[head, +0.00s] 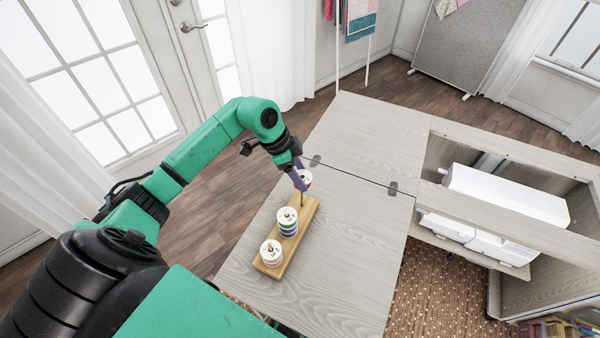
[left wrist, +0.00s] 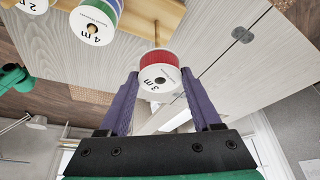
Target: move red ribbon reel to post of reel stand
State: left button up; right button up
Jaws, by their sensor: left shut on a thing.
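The red ribbon reel (left wrist: 157,54) has a white face marked "3 m" and a band of red ribbon. My left gripper (left wrist: 158,84) is shut on it, one purple finger on each side. In the head view the left gripper (head: 299,178) holds the reel (head: 307,178) above the far end of the wooden reel stand (head: 286,263). The bare post (left wrist: 157,36) rises from that end towards the reel. The reel hides its top, so I cannot tell whether the post enters the hole. My right gripper is not in view.
Two other reels sit on the stand: the middle one (head: 287,222) and the near one (head: 271,254). The stand is on the pale wooden cabinet top (head: 342,265). The top right of the stand is clear.

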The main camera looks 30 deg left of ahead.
pick_arm(q)
jog(key=shift+s+r, duration=0.1)
jog(key=shift+r, duration=0.05)
dwell(0.3)
jog(key=shift+f, duration=0.95)
jog(key=shift+b, duration=0.3)
jog(key=shift+f, duration=0.2)
jog(key=shift+f+b, duration=0.8)
jog(key=shift+f, duration=0.4)
